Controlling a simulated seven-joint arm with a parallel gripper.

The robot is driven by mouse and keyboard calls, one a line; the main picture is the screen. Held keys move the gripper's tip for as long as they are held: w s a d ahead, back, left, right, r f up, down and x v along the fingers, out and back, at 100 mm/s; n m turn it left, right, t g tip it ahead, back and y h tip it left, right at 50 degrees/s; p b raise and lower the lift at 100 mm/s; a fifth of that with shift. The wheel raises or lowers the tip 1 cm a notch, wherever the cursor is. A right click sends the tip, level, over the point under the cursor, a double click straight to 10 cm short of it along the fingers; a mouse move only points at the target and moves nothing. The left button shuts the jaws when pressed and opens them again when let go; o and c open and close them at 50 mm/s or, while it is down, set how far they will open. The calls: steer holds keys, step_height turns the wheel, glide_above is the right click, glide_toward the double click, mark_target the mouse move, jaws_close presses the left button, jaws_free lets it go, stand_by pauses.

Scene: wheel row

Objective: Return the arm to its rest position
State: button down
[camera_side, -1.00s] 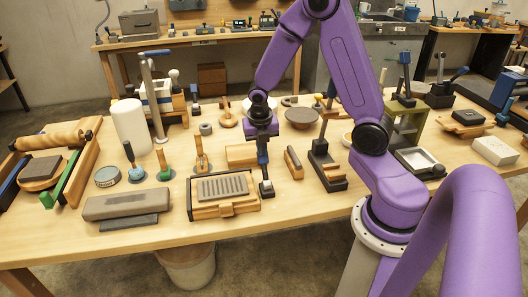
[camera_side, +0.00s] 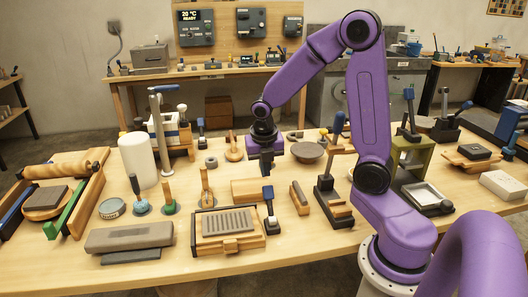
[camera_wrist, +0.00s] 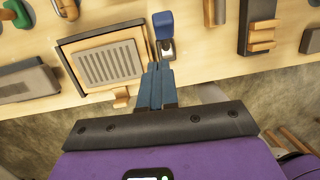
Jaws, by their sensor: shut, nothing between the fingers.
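My gripper (camera_side: 267,170) hangs above the table, behind and above a small blue-handled tool (camera_side: 269,207) in the side view. In the wrist view its two fingers (camera_wrist: 158,68) lie side by side, shut with nothing between them. The blue-handled tool (camera_wrist: 164,28) stands just beyond the fingertips there, apart from them as far as I can tell. My arm is bent, its elbow raised high over the table.
A wooden tray with a grey grooved plate (camera_side: 227,222) stands left of the blue-handled tool. Wooden step blocks (camera_side: 333,200) stand to the right. A white cylinder (camera_side: 137,158) and several upright handled tools crowd the left. The table's front edge is mostly clear.

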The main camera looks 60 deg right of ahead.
step_height(320, 180, up, 5)
steer(key=s+a+m+y, duration=0.1)
steer(key=s+a+m, duration=0.6)
steer(key=s+a, duration=0.3)
steer(key=s+a+m+y, duration=0.1)
steer(key=s+a+m, duration=0.3)
steer(key=s+m, duration=0.3)
steer(key=s, duration=0.5)
steer(key=shift+s+f+g, duration=0.2)
steer(key=shift+g, duration=0.2)
